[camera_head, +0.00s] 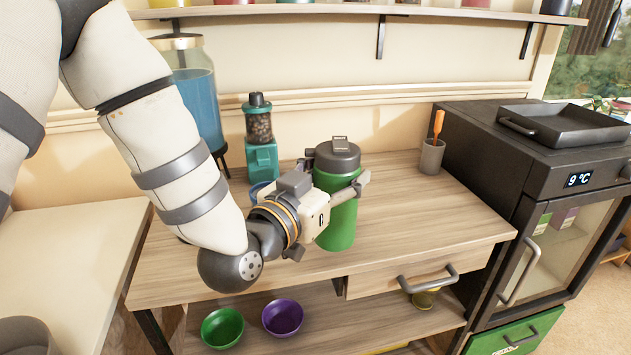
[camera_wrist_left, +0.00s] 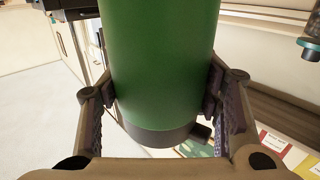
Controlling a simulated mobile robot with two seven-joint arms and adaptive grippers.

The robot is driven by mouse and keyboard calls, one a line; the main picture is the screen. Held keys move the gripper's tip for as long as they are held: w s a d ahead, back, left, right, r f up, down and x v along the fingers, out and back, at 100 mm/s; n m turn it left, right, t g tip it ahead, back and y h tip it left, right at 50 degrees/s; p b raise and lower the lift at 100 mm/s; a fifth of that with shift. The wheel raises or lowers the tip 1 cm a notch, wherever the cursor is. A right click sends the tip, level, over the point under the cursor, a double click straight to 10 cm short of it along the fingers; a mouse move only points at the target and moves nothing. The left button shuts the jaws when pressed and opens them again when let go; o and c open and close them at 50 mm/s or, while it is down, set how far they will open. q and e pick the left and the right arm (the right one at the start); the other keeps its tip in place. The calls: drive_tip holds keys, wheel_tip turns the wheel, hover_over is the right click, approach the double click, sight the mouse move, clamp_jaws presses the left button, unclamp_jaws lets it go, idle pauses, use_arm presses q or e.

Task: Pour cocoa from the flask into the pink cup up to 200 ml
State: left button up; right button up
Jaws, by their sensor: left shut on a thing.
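The green flask (camera_head: 340,222) with a dark grey lid is upright at the middle of the wooden table. My left gripper (camera_head: 335,188) is shut around its body from the left; one finger shows at the flask's right side. I cannot tell whether the base touches the table. I cannot make out a pink cup for certain. My right gripper is not in view.
A teal grinder (camera_head: 262,155) and a dispenser of blue liquid (camera_head: 197,100) stand behind my arm. A grey holder (camera_head: 432,157) stands at the back right, beside a black fridge (camera_head: 530,170). Green (camera_head: 222,328) and purple (camera_head: 282,318) bowls sit on the lower shelf.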

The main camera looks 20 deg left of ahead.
use_arm(q)
drive_tip(key=w+d+f+m+g+h, duration=0.3)
drive_tip(key=w+d+m+g+h, duration=0.2)
drive_tip(key=h, duration=0.5)
drive_tip(key=d+m+g, duration=0.2)
drive_tip(key=d+m, duration=0.1)
drive_tip(key=shift+w+d+f+m+g+h, duration=0.25)
drive_tip(key=shift+d+f+m+g+h, duration=0.05)
drive_tip(key=shift+d+f, duration=0.1)
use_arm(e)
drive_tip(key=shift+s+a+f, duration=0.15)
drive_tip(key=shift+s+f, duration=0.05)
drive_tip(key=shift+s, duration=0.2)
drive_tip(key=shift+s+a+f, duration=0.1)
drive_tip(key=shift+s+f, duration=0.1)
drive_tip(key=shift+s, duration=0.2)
use_arm(q)
drive_tip(key=shift+a, duration=0.1)
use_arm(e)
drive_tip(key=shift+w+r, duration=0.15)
